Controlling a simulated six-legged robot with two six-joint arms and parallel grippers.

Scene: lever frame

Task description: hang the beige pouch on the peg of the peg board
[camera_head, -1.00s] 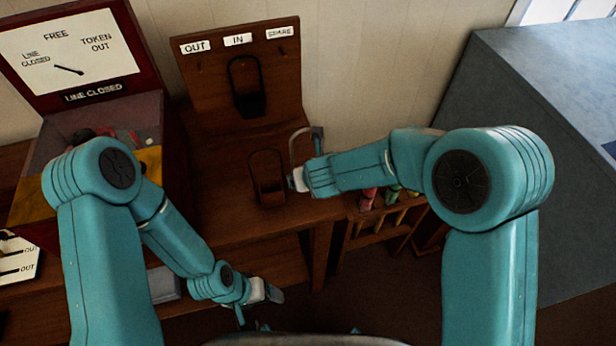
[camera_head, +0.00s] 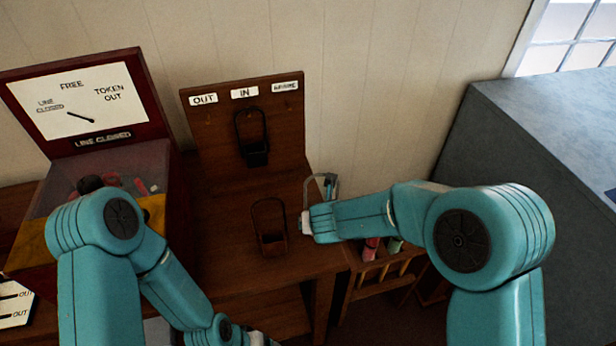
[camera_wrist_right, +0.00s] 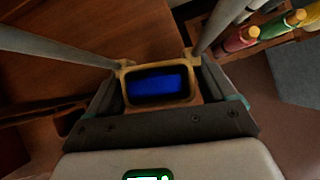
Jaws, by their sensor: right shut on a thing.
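My right gripper (camera_head: 306,224) is shut on the beige pouch (camera_wrist_right: 162,105), seen from above in the right wrist view. The pouch is a small tan-rimmed box with a blue piece (camera_wrist_right: 157,87) inside. Its grey hoop (camera_head: 335,186) stands up beside the gripper in the head view; the pouch body is mostly hidden there. The peg board (camera_head: 218,135) stands upright behind the table, labelled OUT, IN and a blurred third label. The held pouch is in front of the board, to its right, and apart from it. My left gripper (camera_head: 258,340) is mostly cut off at the bottom edge.
A dark pouch (camera_head: 256,158) hangs on the board under IN. Another dark pouch (camera_head: 272,246) stands on the table (camera_head: 222,255), left of my right gripper. A red cabinet (camera_head: 140,85) is at the left. A rack with coloured rolls (camera_head: 371,250) is below right.

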